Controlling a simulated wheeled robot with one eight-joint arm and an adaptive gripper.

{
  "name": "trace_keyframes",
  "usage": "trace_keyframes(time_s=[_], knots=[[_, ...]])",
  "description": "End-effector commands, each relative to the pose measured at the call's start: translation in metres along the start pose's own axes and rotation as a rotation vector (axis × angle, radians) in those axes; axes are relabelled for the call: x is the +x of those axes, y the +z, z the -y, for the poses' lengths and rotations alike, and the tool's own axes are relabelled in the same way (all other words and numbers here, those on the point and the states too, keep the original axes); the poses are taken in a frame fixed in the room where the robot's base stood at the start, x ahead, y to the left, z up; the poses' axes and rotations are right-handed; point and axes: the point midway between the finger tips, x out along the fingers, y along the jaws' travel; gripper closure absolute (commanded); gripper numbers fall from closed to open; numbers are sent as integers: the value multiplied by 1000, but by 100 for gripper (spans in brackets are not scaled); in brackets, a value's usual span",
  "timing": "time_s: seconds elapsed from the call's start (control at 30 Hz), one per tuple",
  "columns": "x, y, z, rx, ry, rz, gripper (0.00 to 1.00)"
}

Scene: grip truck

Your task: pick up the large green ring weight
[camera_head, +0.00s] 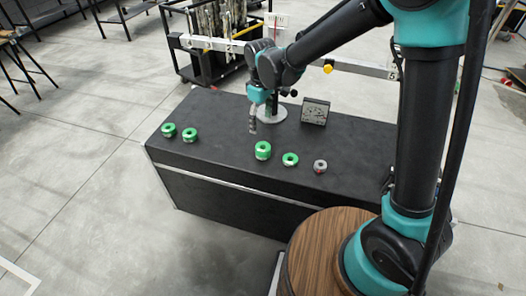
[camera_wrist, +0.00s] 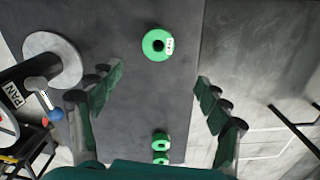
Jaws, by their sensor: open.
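The large green ring weight (camera_head: 263,150) appears to be the tallest green ring, near the front edge of the black table in the head view. In the wrist view a green ring with a white label (camera_wrist: 158,44) lies above centre, apart from the fingers; it appears to be the same one. My gripper (camera_head: 253,125) hangs above the table, behind and slightly left of that ring in the head view. In the wrist view my gripper (camera_wrist: 158,98) has its fingers wide apart with nothing between them.
A smaller green ring (camera_head: 290,159) and a grey ring (camera_head: 320,166) stand to the right. Two green rings (camera_head: 190,135) stand at the left end. A round stand base (camera_head: 271,114) and dark block (camera_head: 315,111) are behind. The black table (camera_head: 220,168) is clear between the ring groups.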

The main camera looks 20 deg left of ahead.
Motion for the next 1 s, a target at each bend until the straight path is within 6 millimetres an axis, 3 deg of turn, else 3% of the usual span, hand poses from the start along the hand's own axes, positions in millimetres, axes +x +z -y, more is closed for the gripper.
trace_keyframes(time_s=[0.4, 0.7, 1.0], knots=[[81, 0, -1, 3, 0, -1, 23], [102, 2, -2, 3, 0, -1, 23], [141, 5, -5, 3, 0, -1, 23]])
